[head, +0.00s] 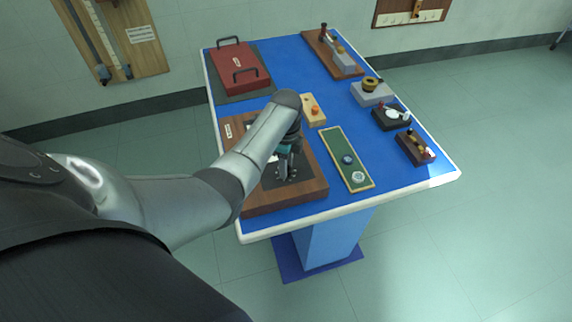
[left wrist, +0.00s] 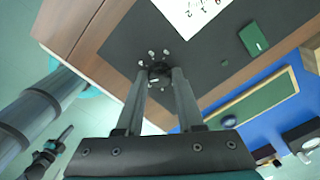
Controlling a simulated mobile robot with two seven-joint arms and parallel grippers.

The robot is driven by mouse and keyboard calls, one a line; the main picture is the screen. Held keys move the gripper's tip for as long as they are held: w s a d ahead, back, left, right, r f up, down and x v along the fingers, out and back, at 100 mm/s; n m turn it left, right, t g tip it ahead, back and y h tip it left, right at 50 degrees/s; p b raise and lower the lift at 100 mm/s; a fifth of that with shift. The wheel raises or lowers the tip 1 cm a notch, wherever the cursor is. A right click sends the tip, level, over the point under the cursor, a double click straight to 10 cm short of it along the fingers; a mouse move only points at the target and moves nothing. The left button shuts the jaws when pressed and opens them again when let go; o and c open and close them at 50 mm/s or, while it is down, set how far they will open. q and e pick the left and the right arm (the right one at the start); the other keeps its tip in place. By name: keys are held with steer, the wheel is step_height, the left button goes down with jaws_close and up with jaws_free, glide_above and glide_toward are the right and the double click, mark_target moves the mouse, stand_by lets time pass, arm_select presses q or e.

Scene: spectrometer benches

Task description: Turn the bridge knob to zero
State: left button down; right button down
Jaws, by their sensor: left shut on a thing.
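The bridge is a wooden box (head: 262,198) with a dark top panel, at the near left of the blue table. Its wood edge and dark panel (left wrist: 118,50) also show in the left wrist view. A small black knob (left wrist: 158,70) with a white mark sits on the panel, ringed by several pale studs. My left gripper (head: 285,172) points down over the panel and is shut on the knob, its fingers on either side of it in the left wrist view (left wrist: 160,76). In the head view my arm and gripper hide the knob and part of the panel.
A green strip board (head: 337,150) lies just right of the bridge. A small wooden block with an orange knob (head: 314,111) stands behind it. A red case (head: 238,72) is at the back left. Several small instruments, including a grey one (head: 371,97), line the right side.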

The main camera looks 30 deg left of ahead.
stand_by(0.3)
arm_select(q)
steer(key=shift+r+n+p, duration=0.1)
steer(key=shift+n+p, duration=0.75)
steer(key=shift+n, duration=0.05)
steer(key=n+p, duration=0.1)
steer(key=n, duration=0.1)
steer(key=shift+n+p, duration=0.3)
steer(key=n+p, duration=0.2)
steer(key=n, duration=0.3)
steer(key=n+p, duration=0.1)
steer(key=n, duration=0.5)
steer(key=shift+a+n, duration=0.1)
steer(key=shift+n, duration=0.3)
steer(key=n, duration=0.3)
steer(key=shift+n, duration=0.3)
steer(key=shift+n+p, duration=0.35)
steer(key=shift+n, duration=1.45)
